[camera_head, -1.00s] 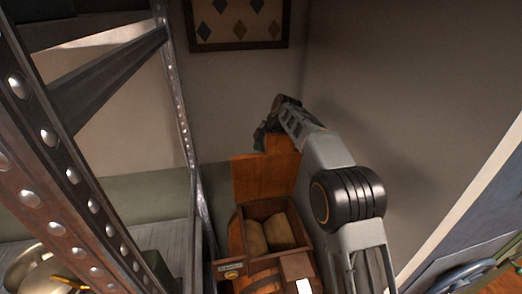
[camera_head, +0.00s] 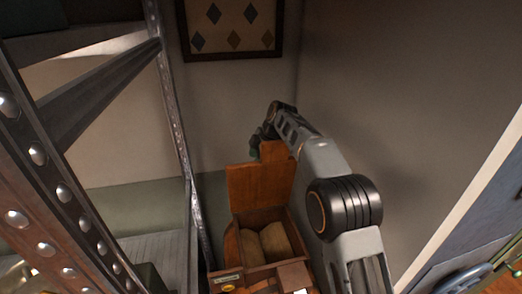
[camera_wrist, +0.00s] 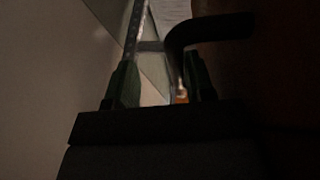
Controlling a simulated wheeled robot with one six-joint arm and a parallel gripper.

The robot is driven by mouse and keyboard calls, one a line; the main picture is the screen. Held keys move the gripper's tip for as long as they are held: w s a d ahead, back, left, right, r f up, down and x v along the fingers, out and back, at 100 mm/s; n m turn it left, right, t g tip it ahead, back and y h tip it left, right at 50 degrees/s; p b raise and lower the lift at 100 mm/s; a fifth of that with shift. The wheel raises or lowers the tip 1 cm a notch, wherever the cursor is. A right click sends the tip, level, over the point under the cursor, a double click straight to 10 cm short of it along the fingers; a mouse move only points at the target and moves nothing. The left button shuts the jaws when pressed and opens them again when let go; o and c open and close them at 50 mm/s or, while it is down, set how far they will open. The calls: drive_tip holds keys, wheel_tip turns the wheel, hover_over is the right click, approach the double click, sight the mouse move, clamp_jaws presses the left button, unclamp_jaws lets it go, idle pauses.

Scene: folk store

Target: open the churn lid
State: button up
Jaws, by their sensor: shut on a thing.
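The churn (camera_head: 234,276) is a wooden, box-like body at the bottom centre of the head view. Its open top shows two tan, rounded shapes inside. The orange-brown wooden lid (camera_head: 252,188) stands up at the back edge of the opening, swung open. My gripper (camera_head: 257,146) is at the lid's upper edge, partly hidden by my wrist. In the wrist view, a dark curved handle (camera_wrist: 184,42) reaches in from the right and runs down between my two fingers (camera_wrist: 162,85). My gripper is shut on this handle; the contact itself is too dark to see clearly.
A metal shelf rack (camera_head: 172,110) with riveted posts stands close on the left. A wall with a framed diamond-pattern picture (camera_head: 232,28) is behind the churn. A plain wall (camera_head: 400,90) is close on the right. A blue panel (camera_head: 475,235) is at the lower right.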

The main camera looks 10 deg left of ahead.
drive_tip(key=v, duration=1.3)
drive_tip(key=shift+r, duration=0.2)
drive_tip(key=shift+s+d, duration=0.1)
drive_tip(key=shift+d, duration=0.05)
drive_tip(key=s+d+m+t+h+b, duration=0.2)
drive_tip(key=s+d+m+t+b, duration=0.1)
drive_tip(key=s+d+m, duration=0.85)
drive_tip(key=s+d+f+m+h, duration=0.1)
drive_tip(key=s+d+f+m, duration=0.1)
drive_tip(key=s+f, duration=0.4)
drive_tip(key=s+d+f+m+t+h+b, duration=0.1)
drive_tip(key=s+d+f+m, duration=0.2)
drive_tip(key=s+f+m, duration=0.2)
drive_tip(key=s+d+f+m+h, duration=0.1)
drive_tip(key=s+d+f+m, duration=0.1)
drive_tip(key=s+f+m, duration=0.2)
drive_tip(key=s+f, duration=0.2)
drive_tip(key=s, duration=0.1)
drive_tip(key=shift+s+d+f, duration=0.25)
drive_tip(key=shift+s+f, duration=0.05)
